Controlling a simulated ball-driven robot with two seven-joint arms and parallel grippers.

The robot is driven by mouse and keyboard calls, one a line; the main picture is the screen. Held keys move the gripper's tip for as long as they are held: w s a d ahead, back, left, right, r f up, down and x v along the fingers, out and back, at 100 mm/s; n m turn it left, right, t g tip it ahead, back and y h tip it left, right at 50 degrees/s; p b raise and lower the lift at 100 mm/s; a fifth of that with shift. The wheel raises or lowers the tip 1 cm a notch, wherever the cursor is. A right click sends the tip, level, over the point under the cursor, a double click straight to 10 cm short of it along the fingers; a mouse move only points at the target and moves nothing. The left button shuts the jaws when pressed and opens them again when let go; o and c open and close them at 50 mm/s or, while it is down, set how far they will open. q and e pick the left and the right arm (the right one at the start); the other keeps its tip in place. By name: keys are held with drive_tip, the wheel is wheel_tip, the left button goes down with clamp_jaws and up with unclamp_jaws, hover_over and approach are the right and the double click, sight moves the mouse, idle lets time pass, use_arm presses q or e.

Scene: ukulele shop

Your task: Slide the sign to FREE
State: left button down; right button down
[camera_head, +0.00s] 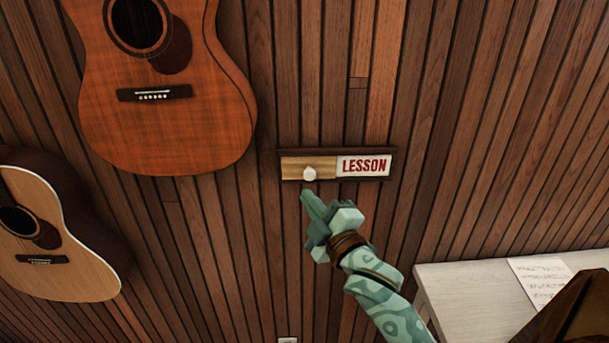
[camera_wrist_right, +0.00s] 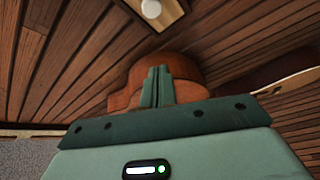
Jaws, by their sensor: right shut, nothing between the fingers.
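The sign (camera_head: 337,164) is a dark-framed strip on the slatted wood wall in the head view. Its right part shows the red word LESSON on white. A tan wooden slider (camera_head: 294,168) covers its left part, with a round white knob (camera_head: 310,174) near the slider's right end. The knob also shows at the top of the right wrist view (camera_wrist_right: 151,9). My right gripper (camera_head: 306,194) is shut and empty, its fingertips just below the knob in the picture. I cannot tell whether they touch the wall. Its closed fingers also show in the wrist view (camera_wrist_right: 157,72). My left gripper is not in view.
An orange-brown guitar (camera_head: 190,110) hangs at the upper left of the sign, and a paler guitar (camera_head: 60,265) at the far left. A white-topped surface (camera_head: 465,283) with a paper sheet (camera_head: 541,278) stands at the lower right. The wall right of the sign is clear.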

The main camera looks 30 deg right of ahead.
sight(305, 177)
drive_tip(key=w+r, duration=0.2)
drive_tip(key=w, duration=0.8)
drive_tip(key=d, duration=0.1)
drive_tip(key=s+d+f, duration=0.1)
drive_tip(key=d+f, duration=0.1)
drive_tip(key=d, duration=0.1)
drive_tip(key=shift+s+f, duration=0.2)
drive_tip(key=shift+f, duration=0.05)
drive_tip(key=shift+s+d, duration=0.1)
